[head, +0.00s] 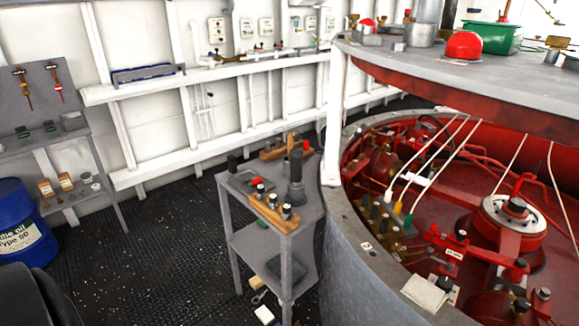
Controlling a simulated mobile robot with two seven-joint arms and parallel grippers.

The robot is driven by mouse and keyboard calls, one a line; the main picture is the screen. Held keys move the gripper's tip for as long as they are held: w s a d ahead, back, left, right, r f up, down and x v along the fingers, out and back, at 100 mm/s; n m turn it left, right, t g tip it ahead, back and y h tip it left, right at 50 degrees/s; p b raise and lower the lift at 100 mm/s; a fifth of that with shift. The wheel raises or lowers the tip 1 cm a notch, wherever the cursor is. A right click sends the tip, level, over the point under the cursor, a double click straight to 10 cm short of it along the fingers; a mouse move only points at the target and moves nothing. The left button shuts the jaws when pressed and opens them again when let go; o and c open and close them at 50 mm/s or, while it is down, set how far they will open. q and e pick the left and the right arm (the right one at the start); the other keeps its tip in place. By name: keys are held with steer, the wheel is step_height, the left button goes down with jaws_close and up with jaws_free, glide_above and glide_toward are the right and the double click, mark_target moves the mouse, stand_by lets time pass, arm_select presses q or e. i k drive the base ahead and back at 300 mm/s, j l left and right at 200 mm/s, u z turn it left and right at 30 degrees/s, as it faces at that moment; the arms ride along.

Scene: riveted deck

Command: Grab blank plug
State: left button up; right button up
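I cannot tell for sure which thing is the blank plug. A wooden rack (267,215) on the front edge of the small grey table holds several short dark plugs (287,211), one with a red top (259,187). A second wooden rack (270,155) stands at the table's back edge, partly hidden behind a tall dark cylinder (296,172). A row of coloured plugs (398,208) with white cables sits inside the red round housing. Neither gripper is in view.
A blue drum (22,222) and grey shelf stand left. Dark floor (160,240) lies clear between.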

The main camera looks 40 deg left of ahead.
mark_target(253, 182)
steer(key=i+j, duration=0.15)
steer(key=j, duration=0.25)
steer(key=i+j+z, duration=0.15)
steer(key=j, duration=0.25)
steer(key=i+j, duration=0.1)
steer(key=j, duration=0.3)
steer(key=i+j+z, duration=0.15)
steer(key=j, duration=0.7)
steer(key=i+z, duration=0.05)
steer(key=i, duration=0.05)
